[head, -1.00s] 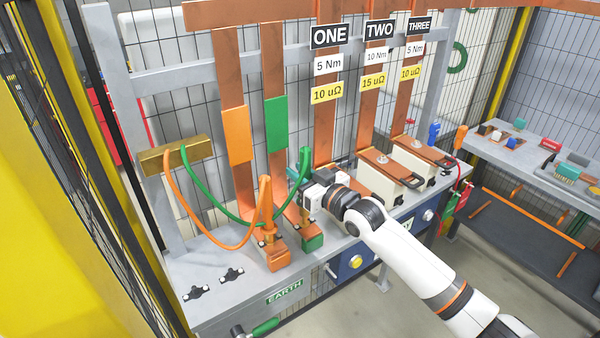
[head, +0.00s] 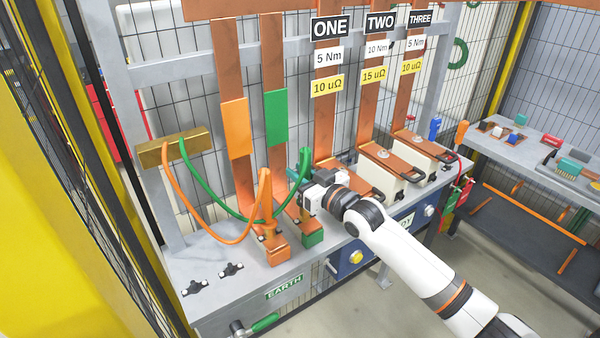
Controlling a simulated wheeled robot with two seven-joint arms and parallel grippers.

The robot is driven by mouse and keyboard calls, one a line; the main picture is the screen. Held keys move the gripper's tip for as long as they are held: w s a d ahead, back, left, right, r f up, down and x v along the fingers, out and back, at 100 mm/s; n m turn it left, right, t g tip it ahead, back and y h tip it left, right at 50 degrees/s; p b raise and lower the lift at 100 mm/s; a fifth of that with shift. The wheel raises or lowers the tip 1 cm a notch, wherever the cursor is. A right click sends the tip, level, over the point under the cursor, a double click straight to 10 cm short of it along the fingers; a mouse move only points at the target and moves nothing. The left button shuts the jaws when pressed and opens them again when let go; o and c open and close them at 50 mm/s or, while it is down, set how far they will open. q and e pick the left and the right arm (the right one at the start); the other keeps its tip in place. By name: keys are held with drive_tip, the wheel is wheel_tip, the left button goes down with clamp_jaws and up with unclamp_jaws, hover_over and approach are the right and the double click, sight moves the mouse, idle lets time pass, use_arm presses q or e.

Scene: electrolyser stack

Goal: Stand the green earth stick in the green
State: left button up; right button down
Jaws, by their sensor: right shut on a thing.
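The green earth stick (head: 304,160) is upright, with its top showing above my right gripper (head: 303,182), which is shut on it. A green cable (head: 205,190) runs from the stick to the brass block. The stick is above or at the copper foot of the green-marked bar, whose front end is green (head: 314,237). The gripper hides part of the stick, and I cannot tell whether its lower end is in the socket there. The green plate (head: 277,118) is on the bar behind. My left gripper is not in view.
The orange stick (head: 266,195) stands upright on the neighbouring orange-ended foot (head: 278,257), close on the left. Its orange cable (head: 185,215) hangs from the brass block (head: 172,149). White blocks with copper links (head: 408,158) stand to the right. The bench front left holds two black clips (head: 232,269).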

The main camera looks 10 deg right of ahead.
drive_tip(key=shift+f+b, duration=0.4)
drive_tip(key=shift+f, duration=0.25)
drive_tip(key=c, duration=1.2)
unclamp_jaws()
drive_tip(key=shift+s, duration=0.15)
drive_tip(key=b+v, duration=0.4)
drive_tip(key=v, duration=0.7)
drive_tip(key=shift+s+d, duration=0.2)
drive_tip(key=shift+s, duration=0.15)
